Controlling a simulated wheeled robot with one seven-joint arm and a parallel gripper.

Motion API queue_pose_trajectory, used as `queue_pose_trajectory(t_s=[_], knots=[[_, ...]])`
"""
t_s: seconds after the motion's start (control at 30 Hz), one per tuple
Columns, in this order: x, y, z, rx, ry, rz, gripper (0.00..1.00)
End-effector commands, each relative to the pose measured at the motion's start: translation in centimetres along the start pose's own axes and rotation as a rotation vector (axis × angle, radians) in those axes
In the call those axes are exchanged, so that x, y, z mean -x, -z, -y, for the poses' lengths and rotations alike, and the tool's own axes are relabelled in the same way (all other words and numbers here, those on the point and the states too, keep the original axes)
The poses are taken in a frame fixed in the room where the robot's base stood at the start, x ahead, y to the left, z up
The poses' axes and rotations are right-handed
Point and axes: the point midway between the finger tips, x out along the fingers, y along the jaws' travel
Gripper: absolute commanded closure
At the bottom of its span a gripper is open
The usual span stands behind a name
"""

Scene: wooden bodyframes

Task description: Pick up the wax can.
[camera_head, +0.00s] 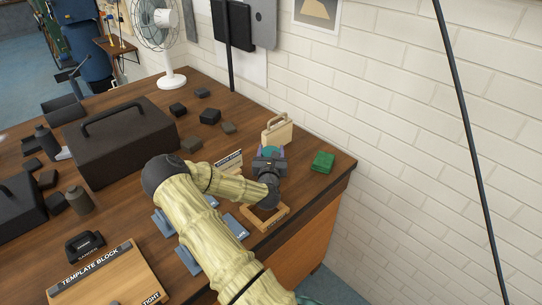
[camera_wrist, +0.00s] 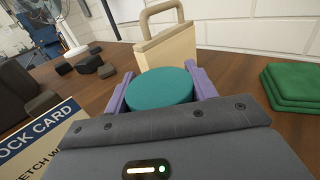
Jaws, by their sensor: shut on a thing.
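The wax can is a round teal tin (camera_wrist: 160,90), seen in the wrist view between the two purple fingers of my gripper (camera_wrist: 162,92). The fingers are closed on its sides. In the head view my gripper (camera_head: 269,155) is over the right part of the wooden workbench, and a little teal of the can (camera_head: 272,152) shows between the fingers. The underside of the can is hidden, so I cannot tell whether it touches the bench.
A cream box with a handle (camera_head: 277,129) stands just beyond the can. Folded green cloths (camera_head: 323,161) lie to the right. A printed card (camera_head: 229,161) and a wooden frame (camera_head: 265,218) are close by. A large dark case (camera_head: 120,140) stands left.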

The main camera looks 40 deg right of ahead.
Motion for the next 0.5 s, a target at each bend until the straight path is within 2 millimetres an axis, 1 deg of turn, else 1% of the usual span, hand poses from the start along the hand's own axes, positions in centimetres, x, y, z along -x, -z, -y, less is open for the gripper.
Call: queue_pose_trajectory(t_s=[0.17,0.4,0.5], knots=[[0.0,-2.9,-0.1,-0.002,0.0,0.006,0.76],[0.0,-7.6,0.0,-0.002,0.0,0.006,0.76],[0.0,-8.8,0.0,-0.001,0.0,0.005,0.76]])
